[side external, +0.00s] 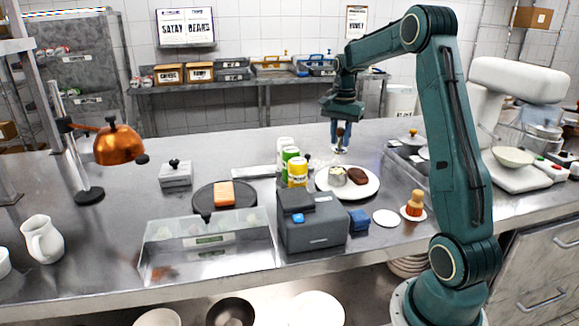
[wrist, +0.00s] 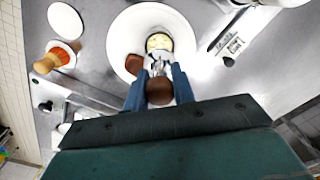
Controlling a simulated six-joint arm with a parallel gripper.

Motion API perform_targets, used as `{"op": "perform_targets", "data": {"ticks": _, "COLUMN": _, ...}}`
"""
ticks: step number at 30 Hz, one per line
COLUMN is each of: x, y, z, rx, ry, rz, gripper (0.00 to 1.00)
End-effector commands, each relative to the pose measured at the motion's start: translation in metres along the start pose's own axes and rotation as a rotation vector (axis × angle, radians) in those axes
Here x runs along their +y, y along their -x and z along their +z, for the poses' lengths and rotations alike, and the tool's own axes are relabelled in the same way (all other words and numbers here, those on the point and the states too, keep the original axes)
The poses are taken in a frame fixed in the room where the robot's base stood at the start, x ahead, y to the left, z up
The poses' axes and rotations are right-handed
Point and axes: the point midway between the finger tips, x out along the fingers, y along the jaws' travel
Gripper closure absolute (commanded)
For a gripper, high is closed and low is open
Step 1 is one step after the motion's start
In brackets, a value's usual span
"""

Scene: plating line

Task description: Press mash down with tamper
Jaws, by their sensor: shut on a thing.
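My gripper (side external: 340,128) has blue fingers shut on a tamper (side external: 340,133) with a brown knob and a shiny metal lower part. The tamper hangs upright above the counter, clear of the plate. In the wrist view my gripper (wrist: 160,78) grips around the tamper's brown knob (wrist: 160,91). The pale mash (side external: 337,173) sits in a ring on the white plate (side external: 371,190), beside a dark brown piece of food (side external: 358,175). In the wrist view the mash (wrist: 159,42) lies just beyond the tamper's metal end, which overlaps its near edge in the picture.
Cans (side external: 297,172) stand left of the plate, behind a grey machine (side external: 313,226). A dark round board (side external: 212,211) lies further left. The counter behind the plate has free room.

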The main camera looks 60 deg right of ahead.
Motion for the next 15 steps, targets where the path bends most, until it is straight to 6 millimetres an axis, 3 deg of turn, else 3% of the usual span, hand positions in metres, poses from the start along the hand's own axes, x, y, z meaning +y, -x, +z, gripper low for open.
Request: {"op": "perform_targets", "data": {"ticks": 15, "x": 0.001, "y": -0.024, "z": 0.000, "rx": -0.002, "ry": 0.000, "rz": 0.002, "gripper": 0.93}}
